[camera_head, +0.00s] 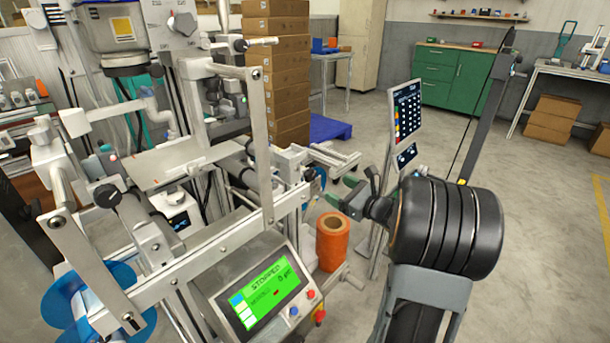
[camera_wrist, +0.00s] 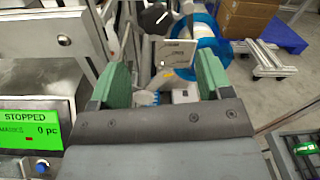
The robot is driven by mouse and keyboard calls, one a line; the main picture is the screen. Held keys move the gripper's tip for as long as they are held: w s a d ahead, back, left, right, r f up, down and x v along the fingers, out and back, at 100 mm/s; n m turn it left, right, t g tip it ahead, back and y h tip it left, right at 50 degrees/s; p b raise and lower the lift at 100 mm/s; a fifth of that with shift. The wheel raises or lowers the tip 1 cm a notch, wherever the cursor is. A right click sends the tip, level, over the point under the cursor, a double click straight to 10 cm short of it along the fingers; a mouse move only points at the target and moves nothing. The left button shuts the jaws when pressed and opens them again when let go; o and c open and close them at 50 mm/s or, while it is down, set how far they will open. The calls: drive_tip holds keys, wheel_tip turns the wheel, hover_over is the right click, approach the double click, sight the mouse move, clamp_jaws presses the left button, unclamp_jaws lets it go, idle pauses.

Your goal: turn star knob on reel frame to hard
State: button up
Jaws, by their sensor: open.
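My gripper (camera_head: 342,190) is at the right of the machine's metal frame, its green finger pads apart. In the wrist view my gripper (camera_wrist: 163,80) is open, with nothing clearly held between the pads. Ahead of it are a pale plate with small print (camera_wrist: 178,54) and a blue reel (camera_wrist: 206,45) with a white core. A dark rounded part (camera_wrist: 155,18) lies beyond the gap, near the top; I cannot tell whether it is the star knob. A small blue part (camera_wrist: 146,97) shows low between the pads. The knob's setting is not readable.
A control box with a green "STOPPED" screen (camera_head: 265,291) stands at the front. An orange roll (camera_head: 332,244) is below my gripper. A touchscreen on a post (camera_head: 407,113) stands behind my arm. Open floor lies to the right, before the green cabinet (camera_head: 452,75).

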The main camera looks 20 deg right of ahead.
sight(305, 173)
drive_tip(key=shift+n+y, duration=0.3)
drive_tip(key=shift+n, duration=0.2)
drive_tip(key=b+x, duration=0.1)
drive_tip(key=x, duration=1.2)
drive_tip(key=shift+w+a, duration=0.1)
drive_tip(key=shift+w, duration=0.1)
drive_tip(key=shift+f, duration=0.1)
drive_tip(key=c, duration=0.9)
drive_tip(key=shift+f+m+b, duration=0.2)
drive_tip(key=shift+m+b, duration=0.4)
drive_tip(key=shift+b, duration=0.1)
drive_tip(key=shift+m+b, duration=0.4)
drive_tip(key=shift+m, duration=0.1)
drive_tip(key=shift+r+m+b, duration=0.2)
drive_tip(key=shift+m+b, duration=0.25)
drive_tip(key=shift+m, duration=0.85)
